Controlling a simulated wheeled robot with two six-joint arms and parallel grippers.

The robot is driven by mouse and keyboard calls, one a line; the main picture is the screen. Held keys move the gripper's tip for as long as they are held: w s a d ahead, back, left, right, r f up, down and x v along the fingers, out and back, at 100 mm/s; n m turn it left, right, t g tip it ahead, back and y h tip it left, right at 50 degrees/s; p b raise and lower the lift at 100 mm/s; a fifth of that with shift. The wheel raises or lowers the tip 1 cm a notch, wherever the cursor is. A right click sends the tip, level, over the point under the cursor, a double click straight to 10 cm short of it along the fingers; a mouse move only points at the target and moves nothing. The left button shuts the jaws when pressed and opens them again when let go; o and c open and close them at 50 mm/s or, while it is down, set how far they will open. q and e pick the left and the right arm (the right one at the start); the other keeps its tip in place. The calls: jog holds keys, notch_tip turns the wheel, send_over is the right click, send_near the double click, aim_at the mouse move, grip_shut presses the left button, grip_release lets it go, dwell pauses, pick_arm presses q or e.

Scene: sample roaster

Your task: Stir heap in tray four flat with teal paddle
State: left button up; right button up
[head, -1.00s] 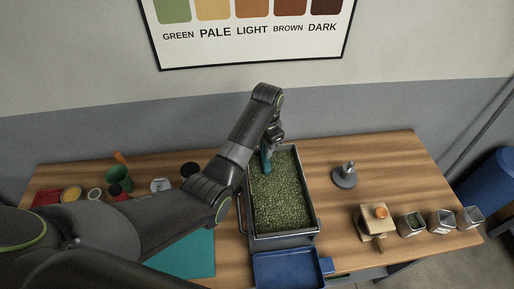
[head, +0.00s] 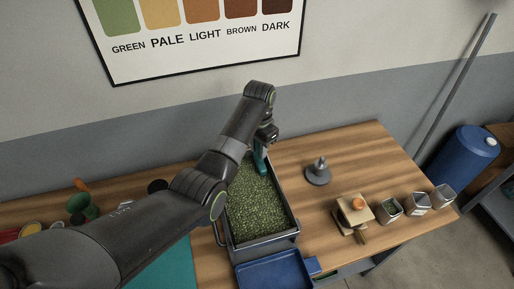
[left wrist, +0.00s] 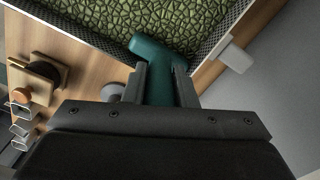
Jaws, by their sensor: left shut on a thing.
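The roaster tray (head: 266,243) is a grey metal tray filled with a broad layer of green beans (head: 257,207). The beans look mostly level in the head view; my arm hides the tray's back left part. My left gripper (head: 262,146) is shut on the teal paddle (head: 261,163), which stands upright at the tray's back right corner. In the left wrist view the paddle (left wrist: 158,72) sits between the fingers. Its head is at the bean edge by the mesh wall; whether it touches the beans is unclear. My right gripper is not in view.
A blue tray (head: 272,270) sits in front of the bean tray. To the right are a grey round-based weight (head: 318,174), a wooden block with an orange knob (head: 353,210) and several clear containers (head: 418,201). A teal mat (head: 172,265) lies left.

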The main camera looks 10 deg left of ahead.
pick_arm(q)
jog(key=shift+r+p, duration=1.2)
jog(key=shift+p, duration=0.15)
notch_tip(320, 180, up, 2)
jog(key=shift+r+p, duration=0.15)
jog(key=shift+p, duration=0.65)
jog(key=shift+r, duration=0.7)
jog(key=shift+w, duration=0.1)
